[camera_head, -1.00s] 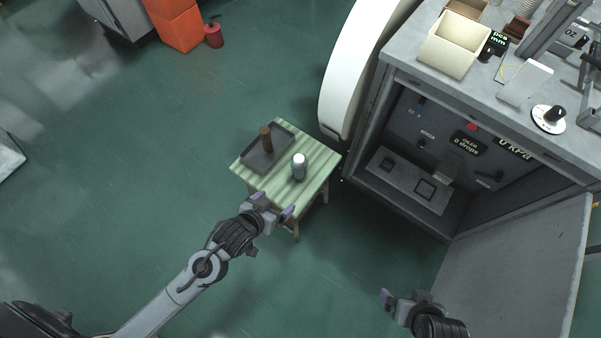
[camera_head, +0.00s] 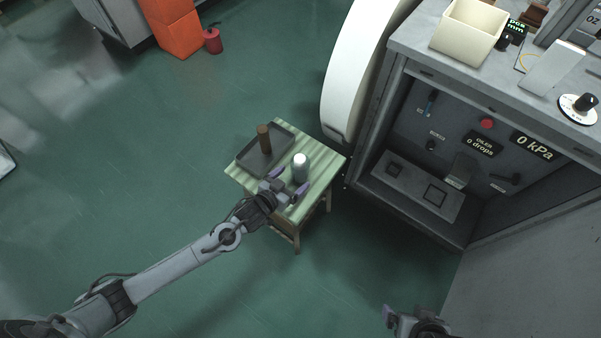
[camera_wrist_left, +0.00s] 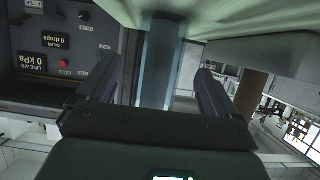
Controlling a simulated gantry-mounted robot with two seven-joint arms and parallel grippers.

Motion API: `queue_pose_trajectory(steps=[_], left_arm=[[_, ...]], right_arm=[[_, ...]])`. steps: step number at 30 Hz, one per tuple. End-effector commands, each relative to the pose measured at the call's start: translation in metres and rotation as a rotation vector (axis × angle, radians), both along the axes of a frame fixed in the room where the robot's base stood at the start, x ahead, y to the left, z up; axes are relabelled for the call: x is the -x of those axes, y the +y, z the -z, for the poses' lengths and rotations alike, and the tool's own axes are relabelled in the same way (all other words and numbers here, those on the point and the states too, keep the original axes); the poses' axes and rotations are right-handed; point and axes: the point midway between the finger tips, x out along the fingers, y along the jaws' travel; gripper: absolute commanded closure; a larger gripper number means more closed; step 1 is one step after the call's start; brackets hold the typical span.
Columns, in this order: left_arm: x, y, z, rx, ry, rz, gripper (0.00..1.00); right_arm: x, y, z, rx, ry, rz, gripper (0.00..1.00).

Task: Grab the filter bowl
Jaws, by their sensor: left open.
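The filter bowl appears to be the pale grey, shiny cylinder (camera_head: 301,168) standing upright on the small green striped table (camera_head: 322,172). In the left wrist view a translucent bluish cylinder (camera_wrist_left: 158,62) shows between my fingers, with a gap on each side. My left gripper (camera_head: 288,185) is open and empty at the near side of the bowl, its fingertips close to the bowl's lower part. Its two fingers also show apart in the left wrist view (camera_wrist_left: 162,80). My right gripper (camera_head: 388,316) is partly cut off at the bottom edge, so its jaws cannot be judged.
A dark tray (camera_head: 280,143) with a brown cylinder (camera_head: 264,138) standing in it lies on the table behind the bowl. A large white rounded body (camera_head: 347,75) and a grey cabinet (camera_head: 395,75) with a control panel stand right of the table.

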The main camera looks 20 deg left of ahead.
Motion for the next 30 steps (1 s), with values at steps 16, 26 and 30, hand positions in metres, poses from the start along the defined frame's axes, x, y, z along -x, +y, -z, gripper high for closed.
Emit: queue_pose_trajectory(steps=[16,26,30], left_arm=[[-0.046,-0.014,0.017,0.001,0.001,0.0,0.07],[-0.046,-0.014,0.016,0.0,0.001,0.0,0.24],[-0.046,-0.014,0.017,0.0,0.001,0.0,0.46]], right_arm=[[0.0,0.001,0.03,-0.006,0.002,0.004,0.0],[0.001,0.0,0.03,0.002,0.002,-0.002,0.0],[0.001,-0.001,0.03,0.005,0.001,-0.004,0.0]])
